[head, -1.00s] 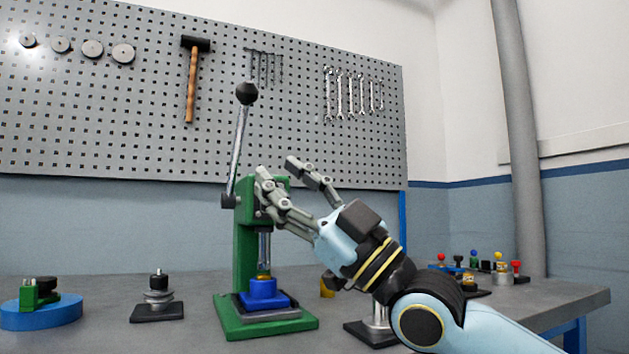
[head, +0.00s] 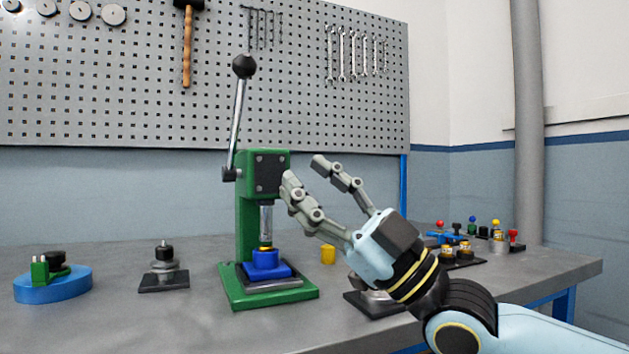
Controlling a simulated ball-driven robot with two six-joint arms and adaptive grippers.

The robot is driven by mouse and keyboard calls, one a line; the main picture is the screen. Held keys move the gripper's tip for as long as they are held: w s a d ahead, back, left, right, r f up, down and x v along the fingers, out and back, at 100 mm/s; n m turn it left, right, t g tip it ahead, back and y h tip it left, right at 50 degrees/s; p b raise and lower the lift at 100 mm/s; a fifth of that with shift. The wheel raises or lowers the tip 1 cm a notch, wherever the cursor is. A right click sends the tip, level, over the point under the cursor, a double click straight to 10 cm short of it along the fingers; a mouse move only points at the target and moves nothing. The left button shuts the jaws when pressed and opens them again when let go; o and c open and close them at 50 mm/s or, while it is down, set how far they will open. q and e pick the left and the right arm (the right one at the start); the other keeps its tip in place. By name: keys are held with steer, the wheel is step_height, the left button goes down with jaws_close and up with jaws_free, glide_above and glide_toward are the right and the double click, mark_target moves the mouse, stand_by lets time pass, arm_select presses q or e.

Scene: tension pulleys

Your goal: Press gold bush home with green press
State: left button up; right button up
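The green press (head: 248,210) stands upright on the workbench, its lever (head: 239,118) with a black ball knob raised. A blue block (head: 265,264) sits on the press base under the ram (head: 266,222). A small gold bush (head: 265,246) shows between the ram's lower end and the blue block; whether the ram touches it I cannot tell. My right gripper (head: 303,168) is open and empty, fingers apart, just right of the press head and in front of the bench. My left gripper is not in view.
A loose gold piece (head: 328,254) stands right of the press. A pulley on a black base (head: 163,269) and a blue round stand (head: 53,284) are at left. A rack of coloured knobs (head: 470,240) is at right. A pegboard (head: 150,90) hangs behind.

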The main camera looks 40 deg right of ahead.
steer(key=v, duration=1.2)
